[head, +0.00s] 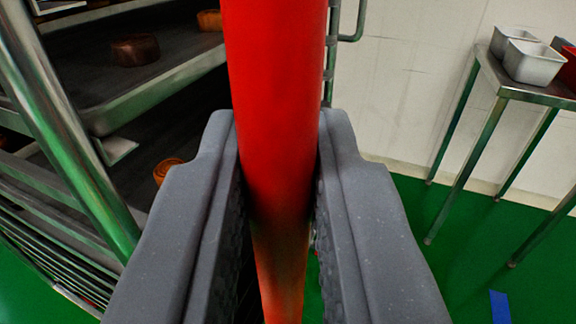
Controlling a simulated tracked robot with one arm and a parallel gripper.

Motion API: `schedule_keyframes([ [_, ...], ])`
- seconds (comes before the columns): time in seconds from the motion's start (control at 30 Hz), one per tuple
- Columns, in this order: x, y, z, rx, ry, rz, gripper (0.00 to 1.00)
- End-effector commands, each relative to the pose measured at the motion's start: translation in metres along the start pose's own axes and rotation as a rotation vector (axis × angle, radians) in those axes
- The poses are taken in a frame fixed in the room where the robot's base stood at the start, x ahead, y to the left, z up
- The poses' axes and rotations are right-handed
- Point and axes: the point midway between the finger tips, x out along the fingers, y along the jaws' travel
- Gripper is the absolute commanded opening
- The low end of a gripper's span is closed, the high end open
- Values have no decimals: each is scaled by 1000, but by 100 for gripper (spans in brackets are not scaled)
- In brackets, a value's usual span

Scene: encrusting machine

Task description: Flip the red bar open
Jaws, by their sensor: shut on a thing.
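The red bar (277,80) stands roughly upright in the head view, close to the camera. It runs from the top edge down to the bottom of the picture, and its top end is out of view. My gripper (279,135) has its two grey fingers on either side of the bar and is shut on it. The lower part of the bar shows in shadow between the fingers.
At left is a metal rack (140,95) with dark trays and several round brown items. At right a metal table (535,93) holds pale tins (533,62). Green floor (440,215) lies open between bar and table, with a blue mark (499,307).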

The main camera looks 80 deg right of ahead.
Motion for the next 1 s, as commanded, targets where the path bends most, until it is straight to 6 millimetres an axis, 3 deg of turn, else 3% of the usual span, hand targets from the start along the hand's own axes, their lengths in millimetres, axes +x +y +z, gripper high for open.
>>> schedule_keyframes([
  [0.93, -10, -4, -3, 4, 2, 73, 0],
  [0.97, -10, -4, -3, 4, 2, 73, 21],
  [1.0, -10, -4, -3, 4, 2, 73, 32],
])
